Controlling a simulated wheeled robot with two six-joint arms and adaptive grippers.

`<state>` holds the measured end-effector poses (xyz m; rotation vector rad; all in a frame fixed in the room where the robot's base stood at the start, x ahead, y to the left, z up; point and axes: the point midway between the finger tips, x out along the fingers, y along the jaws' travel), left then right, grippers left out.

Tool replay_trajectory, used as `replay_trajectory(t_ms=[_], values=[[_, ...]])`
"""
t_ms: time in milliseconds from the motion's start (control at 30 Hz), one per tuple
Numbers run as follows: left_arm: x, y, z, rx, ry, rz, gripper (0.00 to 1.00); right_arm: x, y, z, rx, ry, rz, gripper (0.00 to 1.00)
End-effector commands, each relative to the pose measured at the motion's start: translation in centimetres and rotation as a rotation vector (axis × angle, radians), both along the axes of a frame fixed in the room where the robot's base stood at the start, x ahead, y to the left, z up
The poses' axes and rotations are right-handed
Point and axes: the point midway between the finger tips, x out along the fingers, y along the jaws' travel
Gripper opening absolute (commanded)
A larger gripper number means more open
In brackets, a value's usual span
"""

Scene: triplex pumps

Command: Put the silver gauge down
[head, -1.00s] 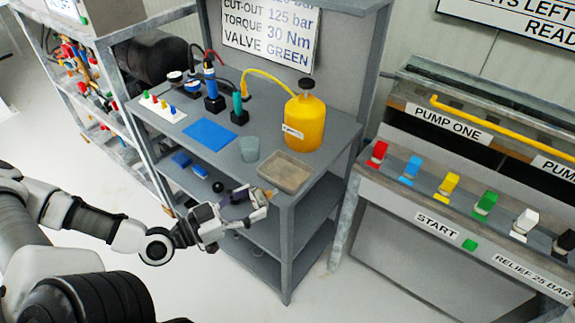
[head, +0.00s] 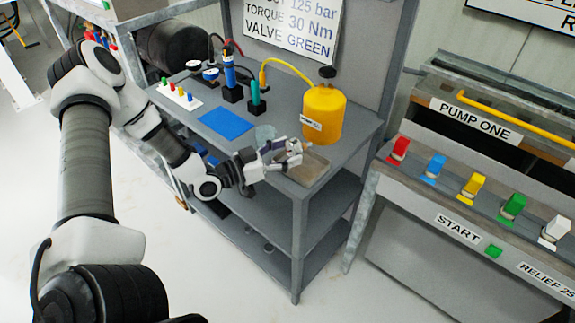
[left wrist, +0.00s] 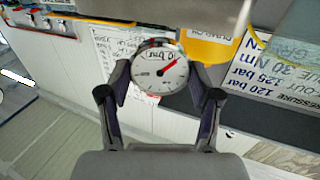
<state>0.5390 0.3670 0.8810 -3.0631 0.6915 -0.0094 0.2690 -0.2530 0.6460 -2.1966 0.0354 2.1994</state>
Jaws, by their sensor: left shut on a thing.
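The silver gauge (left wrist: 160,66) has a round white dial with a red needle. In the left wrist view it sits between the two dark fingers of my left gripper (left wrist: 160,92), which is shut on it. In the head view my left gripper (head: 287,155) is above the shallow tray (head: 318,177) near the bench's front right corner. The gauge is small there and mostly hidden by the fingers. I cannot tell whether it touches the tray. My right gripper is in neither view.
A yellow bottle (head: 322,115) stands behind the tray. A clear cup (head: 265,132) is close behind my left gripper. A blue mat (head: 225,123), a white rack (head: 180,97) and upright blue and green tools (head: 230,75) are further left. The pump bench (head: 450,190) is at right.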

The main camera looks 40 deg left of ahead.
Motion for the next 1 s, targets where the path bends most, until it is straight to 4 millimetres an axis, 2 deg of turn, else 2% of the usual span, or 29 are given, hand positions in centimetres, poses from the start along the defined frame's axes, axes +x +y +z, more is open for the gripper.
replay_trajectory(t_ms=[67,133,233,467,967,1000], values=[[1.0,0.2,-0.5,0.003,-0.001,-0.003,0.08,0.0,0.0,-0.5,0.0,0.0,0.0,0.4],[0.8,0.1,-2.3,0.001,0.005,-0.003,0.08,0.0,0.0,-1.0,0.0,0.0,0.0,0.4],[0.8,0.2,-3.5,0.0,0.002,-0.002,0.08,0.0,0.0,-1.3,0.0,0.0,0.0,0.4],[0.7,0.2,-3.5,-0.001,0.0,0.0,0.08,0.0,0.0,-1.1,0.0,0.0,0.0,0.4],[0.7,0.2,-4.9,0.0,0.003,-0.001,0.08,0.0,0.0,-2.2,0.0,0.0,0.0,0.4],[0.7,0.2,-4.9,0.0,0.005,-0.001,0.7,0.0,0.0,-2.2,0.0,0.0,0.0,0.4]])
